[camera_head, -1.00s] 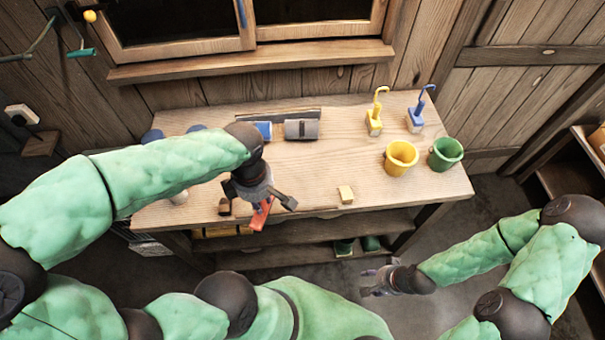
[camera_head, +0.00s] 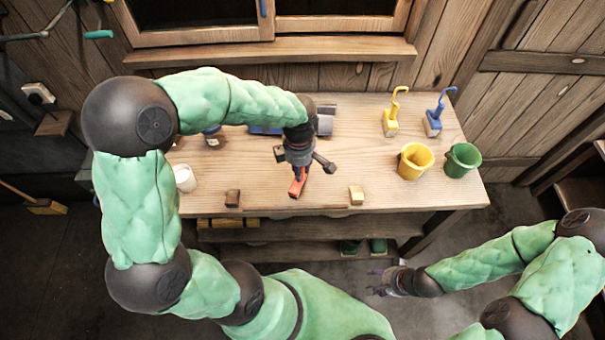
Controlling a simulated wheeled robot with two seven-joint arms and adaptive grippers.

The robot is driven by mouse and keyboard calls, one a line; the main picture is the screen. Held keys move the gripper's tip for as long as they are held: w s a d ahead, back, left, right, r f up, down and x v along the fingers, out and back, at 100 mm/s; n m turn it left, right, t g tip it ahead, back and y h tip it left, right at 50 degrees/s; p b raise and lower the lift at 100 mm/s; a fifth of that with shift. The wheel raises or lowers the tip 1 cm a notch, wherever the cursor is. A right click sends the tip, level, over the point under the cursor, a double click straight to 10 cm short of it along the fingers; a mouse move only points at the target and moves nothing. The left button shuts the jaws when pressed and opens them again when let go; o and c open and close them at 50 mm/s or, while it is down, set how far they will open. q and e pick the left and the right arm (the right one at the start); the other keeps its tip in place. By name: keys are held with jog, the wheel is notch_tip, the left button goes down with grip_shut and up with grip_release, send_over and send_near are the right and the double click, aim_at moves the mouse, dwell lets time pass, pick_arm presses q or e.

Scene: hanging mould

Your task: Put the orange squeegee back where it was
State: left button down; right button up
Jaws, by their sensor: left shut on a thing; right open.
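The orange squeegee (camera_head: 297,188) shows as a small orange-red piece below my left gripper (camera_head: 299,168). My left gripper is shut on it, over the front middle of the wooden workbench (camera_head: 260,190). The gripper hides the squeegee's upper part, and I cannot tell whether it touches the bench top. My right gripper (camera_head: 383,283) is open and empty, low in front of the bench, well apart from it.
A brown block (camera_head: 232,198) and a yellow block (camera_head: 356,195) flank the squeegee. Yellow (camera_head: 415,161) and green (camera_head: 461,160) buckets, yellow (camera_head: 391,118) and blue (camera_head: 434,119) hooked tools stand right. A white cup (camera_head: 185,178) stands left. A window sill (camera_head: 270,53) is behind.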

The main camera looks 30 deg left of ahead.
aim_at(303, 174)
pick_arm(q)
jog(key=shift+w+f, duration=0.7)
jog(key=shift+f, duration=0.3)
jog(key=c, duration=2)
grip_release()
notch_tip(303, 174, down, 3)
jog(key=shift+r+b, duration=0.1)
jog(key=shift+b, duration=0.25)
grip_shut()
jog(key=o, duration=1)
grip_release()
notch_tip(303, 174, up, 12)
jog(key=shift+r+p, duration=0.1)
jog(key=shift+p, duration=0.85)
